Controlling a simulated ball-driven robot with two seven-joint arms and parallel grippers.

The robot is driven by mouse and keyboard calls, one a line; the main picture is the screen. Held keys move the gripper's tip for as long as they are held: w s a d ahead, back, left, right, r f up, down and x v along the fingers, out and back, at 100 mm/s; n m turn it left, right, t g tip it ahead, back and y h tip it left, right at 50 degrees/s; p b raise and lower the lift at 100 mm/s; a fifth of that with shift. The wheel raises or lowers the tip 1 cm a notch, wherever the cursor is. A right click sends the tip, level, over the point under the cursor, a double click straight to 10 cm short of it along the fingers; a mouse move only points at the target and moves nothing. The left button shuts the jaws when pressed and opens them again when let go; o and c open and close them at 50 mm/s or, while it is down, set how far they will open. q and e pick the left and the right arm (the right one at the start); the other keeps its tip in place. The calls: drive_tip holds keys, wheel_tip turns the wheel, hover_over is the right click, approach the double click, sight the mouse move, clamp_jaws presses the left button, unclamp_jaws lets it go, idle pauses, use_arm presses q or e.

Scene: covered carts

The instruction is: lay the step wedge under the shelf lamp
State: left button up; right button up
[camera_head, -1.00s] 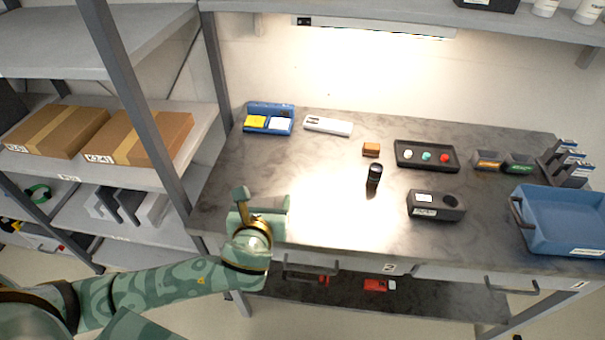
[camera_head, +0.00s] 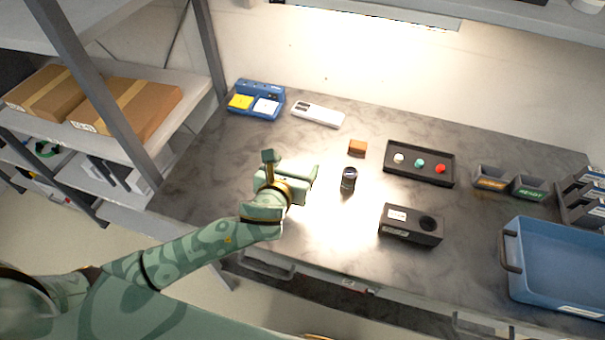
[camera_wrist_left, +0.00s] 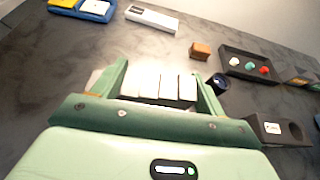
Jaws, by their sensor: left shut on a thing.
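My left gripper (camera_head: 290,174) is over the grey worktop (camera_head: 215,165), at the left side of the bright patch of light. In the left wrist view its two fingers (camera_wrist_left: 163,85) are shut on the step wedge (camera_wrist_left: 160,88), a small block with a row of pale to grey bands. The head view hides the wedge behind the gripper. The shelf lamp (camera_head: 420,16) is a pale bar under the upper shelf, partly cut off by the top edge; it lights the wall and worktop. My right gripper is not in view.
A dark upright cylinder (camera_head: 348,180) stands close right of the gripper.

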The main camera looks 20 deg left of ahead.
use_arm(q)
drive_tip(key=w+f, duration=0.1)
drive_tip(key=w+f+b, duration=0.1)
drive_tip(key=w+f, duration=0.1)
drive_tip(key=w+f+b, duration=0.1)
drive_tip(key=w+f, duration=0.1)
drive_tip(key=shift+w+d+f, duration=0.1)
drive_tip(key=shift+d+f, duration=0.1)
drive_tip(key=shift+d, duration=0.1)
drive_tip(key=shift+w+f+b, duration=0.35)
drive_tip(key=shift+f+b, duration=0.05)
drive_tip(key=shift+b, duration=0.05)
drive_tip(key=f+b, duration=0.1)
drive_tip(key=f, duration=0.1)
drive_tip(key=f+b, duration=0.1)
drive_tip(key=shift+w+f, duration=0.2)
drive_tip(key=shift+f, duration=0.15)
drive_tip(key=shift+r, duration=0.1)
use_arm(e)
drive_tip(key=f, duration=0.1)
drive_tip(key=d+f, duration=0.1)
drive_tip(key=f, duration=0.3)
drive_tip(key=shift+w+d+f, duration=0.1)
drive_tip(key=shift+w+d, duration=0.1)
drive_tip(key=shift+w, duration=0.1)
use_arm(q)
drive_tip(key=o, duration=1.1)
drive_tip(key=shift+c, duration=0.2)
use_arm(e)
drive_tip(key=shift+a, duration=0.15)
